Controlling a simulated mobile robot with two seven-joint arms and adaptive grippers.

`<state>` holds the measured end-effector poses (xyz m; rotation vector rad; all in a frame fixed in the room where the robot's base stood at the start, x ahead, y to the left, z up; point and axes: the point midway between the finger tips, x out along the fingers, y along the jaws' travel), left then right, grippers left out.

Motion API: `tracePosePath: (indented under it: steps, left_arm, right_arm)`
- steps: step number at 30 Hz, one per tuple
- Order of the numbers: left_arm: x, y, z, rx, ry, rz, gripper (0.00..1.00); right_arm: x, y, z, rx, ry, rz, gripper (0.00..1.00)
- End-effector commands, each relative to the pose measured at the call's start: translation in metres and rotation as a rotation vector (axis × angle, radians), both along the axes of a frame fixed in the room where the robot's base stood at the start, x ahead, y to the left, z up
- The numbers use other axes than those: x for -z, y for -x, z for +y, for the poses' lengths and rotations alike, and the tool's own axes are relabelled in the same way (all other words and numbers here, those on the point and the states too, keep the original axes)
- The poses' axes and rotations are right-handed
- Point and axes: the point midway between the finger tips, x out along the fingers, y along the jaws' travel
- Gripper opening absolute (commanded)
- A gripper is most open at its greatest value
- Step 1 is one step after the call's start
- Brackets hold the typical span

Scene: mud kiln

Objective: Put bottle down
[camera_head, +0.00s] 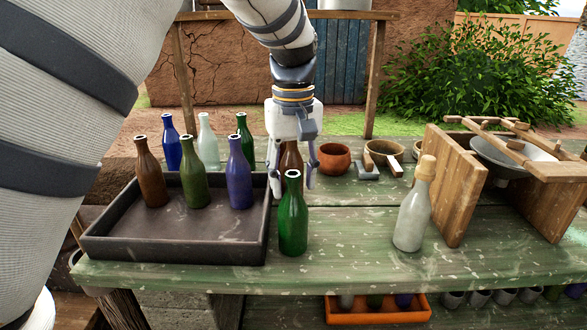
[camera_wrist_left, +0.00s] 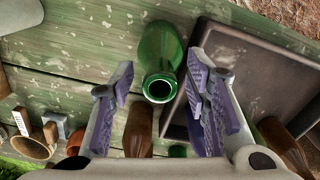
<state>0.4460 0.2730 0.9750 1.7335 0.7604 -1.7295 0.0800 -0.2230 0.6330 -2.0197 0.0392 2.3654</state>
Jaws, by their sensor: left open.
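My left gripper (camera_head: 291,186) points down over the green table (camera_head: 350,235), just right of the dark tray (camera_head: 180,250). Its jaws are open, with purple pads apart in the left wrist view (camera_wrist_left: 162,80). A brown bottle (camera_head: 291,158) stands upright between or just behind the fingers; the gripper partly hides it, and contact is unclear. It also shows in the left wrist view (camera_wrist_left: 138,130). A green bottle (camera_head: 293,220) stands upright on the table in front of the gripper. It also shows in the left wrist view (camera_wrist_left: 160,55). My right gripper is not seen.
The tray holds brown, green and purple bottles (camera_head: 240,175); blue, clear and green bottles stand behind. A corked pale bottle (camera_head: 412,215) and wooden stand (camera_head: 455,195) are at right. Clay bowls (camera_head: 334,158) sit behind. The table between green and pale bottles is clear.

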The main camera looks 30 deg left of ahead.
Motion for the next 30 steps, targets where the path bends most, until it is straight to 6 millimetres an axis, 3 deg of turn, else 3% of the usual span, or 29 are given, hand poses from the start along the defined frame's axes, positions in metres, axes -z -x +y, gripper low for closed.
tracePosePath:
  steps: [10, 15, 30]
  left_arm:
    - [-0.082, -0.002, 0.000, 0.001, -0.001, -0.002, 0.43]
    - [-0.111, -0.002, 0.000, 0.002, -0.001, 0.002, 0.43]
    - [-0.120, 0.000, 0.000, 0.001, -0.001, 0.002, 0.43]
  right_arm:
    - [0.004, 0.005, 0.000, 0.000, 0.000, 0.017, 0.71]
    - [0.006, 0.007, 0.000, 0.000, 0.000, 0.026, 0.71]
    - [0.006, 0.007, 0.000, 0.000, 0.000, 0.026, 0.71]
